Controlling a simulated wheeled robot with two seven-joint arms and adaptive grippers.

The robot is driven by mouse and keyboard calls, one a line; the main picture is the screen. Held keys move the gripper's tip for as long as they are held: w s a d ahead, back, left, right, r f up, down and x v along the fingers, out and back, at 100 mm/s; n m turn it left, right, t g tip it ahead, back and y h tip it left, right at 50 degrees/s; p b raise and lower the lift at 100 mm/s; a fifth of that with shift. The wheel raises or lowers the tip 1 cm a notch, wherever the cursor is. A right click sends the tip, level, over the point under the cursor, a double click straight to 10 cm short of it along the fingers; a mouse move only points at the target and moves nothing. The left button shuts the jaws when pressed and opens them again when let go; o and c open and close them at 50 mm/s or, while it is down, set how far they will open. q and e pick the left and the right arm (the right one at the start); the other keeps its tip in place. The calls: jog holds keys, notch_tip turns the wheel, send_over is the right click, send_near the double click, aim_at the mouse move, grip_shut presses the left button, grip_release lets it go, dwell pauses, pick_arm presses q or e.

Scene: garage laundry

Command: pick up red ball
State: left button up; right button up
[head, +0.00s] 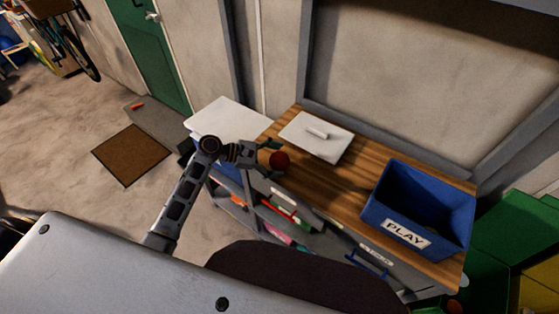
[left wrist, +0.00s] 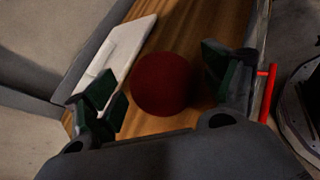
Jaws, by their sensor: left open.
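The red ball (head: 279,161) rests on the wooden top of a bench, near its left end. In the left wrist view the red ball (left wrist: 163,84) lies between the two spread fingers, with a visible gap on the right side. My left gripper (head: 270,159) is at the ball, coming from the left, and it is open. Its dark green finger pads (left wrist: 160,90) show on either side of the ball in the left wrist view. Whether a finger touches the ball I cannot tell. My right gripper is not in view.
A blue bin (head: 413,230) marked PLAY stands at the right of the wooden bench top (head: 345,190). Shelves with several items are below. Green and yellow bins (head: 520,235) are at far right.

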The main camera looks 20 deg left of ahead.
pick_arm(q)
jog(key=shift+d, duration=0.15)
dwell(0.3)
jog(key=c, duration=1.1)
